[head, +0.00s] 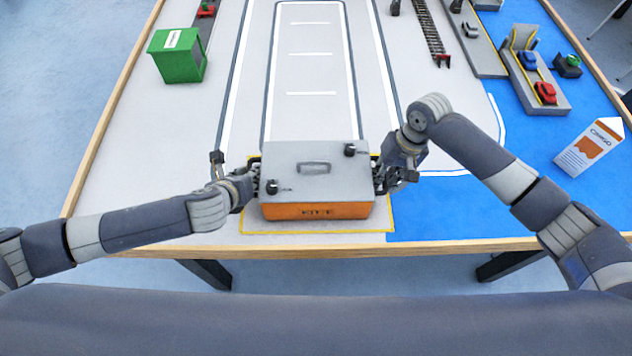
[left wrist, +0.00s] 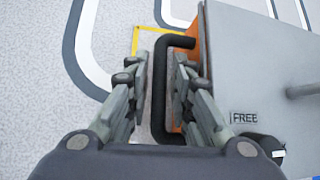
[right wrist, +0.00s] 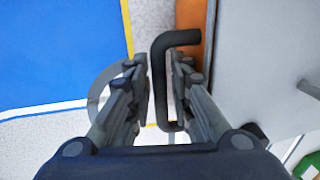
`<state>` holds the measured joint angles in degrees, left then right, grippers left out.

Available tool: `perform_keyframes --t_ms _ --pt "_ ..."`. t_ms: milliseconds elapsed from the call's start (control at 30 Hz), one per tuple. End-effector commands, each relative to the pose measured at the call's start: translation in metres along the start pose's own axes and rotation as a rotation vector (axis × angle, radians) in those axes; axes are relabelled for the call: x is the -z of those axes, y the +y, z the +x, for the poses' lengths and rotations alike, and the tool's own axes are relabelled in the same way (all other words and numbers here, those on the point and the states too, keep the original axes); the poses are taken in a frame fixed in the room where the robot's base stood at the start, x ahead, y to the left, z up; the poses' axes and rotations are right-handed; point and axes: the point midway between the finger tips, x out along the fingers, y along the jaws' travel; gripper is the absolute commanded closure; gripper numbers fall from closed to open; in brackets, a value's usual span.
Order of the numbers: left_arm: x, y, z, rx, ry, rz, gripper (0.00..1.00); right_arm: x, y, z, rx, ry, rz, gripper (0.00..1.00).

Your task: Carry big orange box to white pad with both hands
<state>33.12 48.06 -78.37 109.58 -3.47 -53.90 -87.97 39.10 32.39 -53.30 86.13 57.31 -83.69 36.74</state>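The big orange box (head: 316,211) has a grey lid (head: 330,180) with a handle and two black latches. It sits inside a yellow outline at the table's near edge. My left gripper (head: 262,182) is at its left side; in the left wrist view the open fingers (left wrist: 160,85) stand on either side of the black side handle (left wrist: 159,110). My right gripper (head: 382,178) is at its right side; in the right wrist view its open fingers (right wrist: 160,85) straddle the other black handle (right wrist: 159,75). I cannot pick out a white pad with certainty.
A green box (head: 178,58) stands at the left rear. A white and orange carton (head: 590,147) stands on the blue area at right. Small model vehicles (head: 545,93) and a crane track (head: 430,30) are at the right rear. The white-lined lane (head: 312,110) behind the box is clear.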

Motion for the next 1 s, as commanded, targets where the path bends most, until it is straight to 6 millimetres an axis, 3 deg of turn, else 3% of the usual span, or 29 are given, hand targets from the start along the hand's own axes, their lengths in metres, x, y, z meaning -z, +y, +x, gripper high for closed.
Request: perform_keyframes --t_ms 300,400,1000 --pt "0.0000 -0.0003 0.0019 0.001 0.000 0.000 0.79 0.0000 -0.0002 0.0019 0.000 0.000 -0.001 0.80" --pt "0.0000 -0.0002 0.0018 0.001 0.000 0.000 0.99 0.0000 -0.0002 0.0018 0.000 0.000 -0.001 1.00" --pt "-0.0050 -0.0012 -0.0018 0.001 -0.003 0.000 1.00 0.0013 -0.0014 -0.0045 0.001 0.003 0.000 1.00"
